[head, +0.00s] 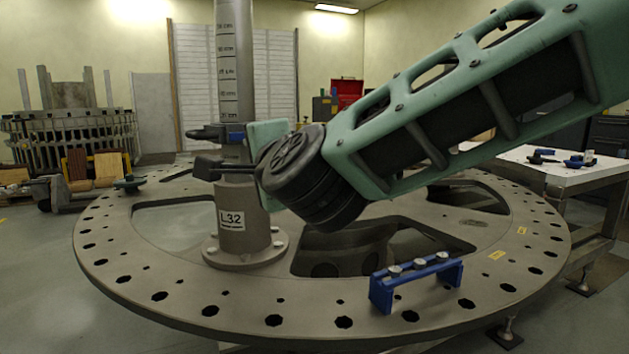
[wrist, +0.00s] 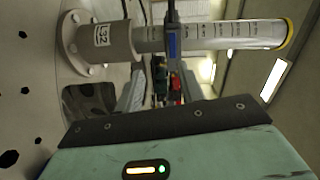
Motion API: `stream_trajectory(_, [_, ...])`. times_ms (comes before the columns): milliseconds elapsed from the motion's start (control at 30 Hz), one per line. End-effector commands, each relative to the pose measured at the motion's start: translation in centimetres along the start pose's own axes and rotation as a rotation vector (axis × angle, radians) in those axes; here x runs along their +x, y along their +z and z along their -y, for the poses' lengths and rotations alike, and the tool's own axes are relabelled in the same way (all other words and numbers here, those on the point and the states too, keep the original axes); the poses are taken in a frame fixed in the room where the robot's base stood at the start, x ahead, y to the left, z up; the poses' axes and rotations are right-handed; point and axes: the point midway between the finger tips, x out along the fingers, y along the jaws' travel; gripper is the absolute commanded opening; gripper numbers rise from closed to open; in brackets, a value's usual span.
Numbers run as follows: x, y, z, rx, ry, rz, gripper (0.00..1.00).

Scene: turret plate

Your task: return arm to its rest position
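My arm, with its green ribbed shell, reaches from the upper right of the head view to a round dark wrist joint and a green hand block near the grey post (head: 232,80). My gripper (head: 208,168) shows as a dark finger shape in front of the post, above its L32 label. I see it edge-on, so the gap between its fingers is hidden. A dark and blue clamp-like piece (head: 222,133) is at the post just above my gripper. It also shows across the post in the wrist view (wrist: 172,45). I see nothing clearly held.
The post stands on a large round turret plate (head: 180,310) with holes and big cutouts. A blue bracket with several knobs (head: 417,278) stands at the plate's front right. A small dark tool (head: 130,183) lies at its left edge. A white table (head: 560,168) with blue tools stands at right.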

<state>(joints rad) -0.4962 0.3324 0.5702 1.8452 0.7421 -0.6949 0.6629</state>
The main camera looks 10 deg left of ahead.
Motion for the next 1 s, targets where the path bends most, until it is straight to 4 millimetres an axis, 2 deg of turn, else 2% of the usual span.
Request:
stream_trajectory(67, [-2.3, 0.8, -0.7, -0.163, 0.081, 0.117, 0.38])
stream_trajectory(167, [-6.3, 1.5, -4.0, -0.408, 0.219, 0.3, 0.38])
stream_trajectory(267, [-11.6, 1.0, -8.2, -0.642, 0.374, 0.492, 0.38])
stream_trajectory(400, [-20.1, -1.4, -13.4, -0.902, 0.591, 0.754, 0.38])
stream_trajectory(500, [-26.0, -3.5, -16.1, -1.027, 0.728, 0.924, 0.38])
stream_trajectory(600, [-31.0, -5.5, -17.8, -1.107, 0.837, 1.065, 0.38])
stream_trajectory(700, [-34.5, -6.9, -18.8, -1.15, 0.912, 1.166, 0.38])
stream_trajectory(800, [-36.4, -7.6, -19.3, -1.17, 0.953, 1.224, 0.38])
stream_trajectory(1000, [-37.0, -7.8, -19.4, -1.176, 0.965, 1.241, 0.38])
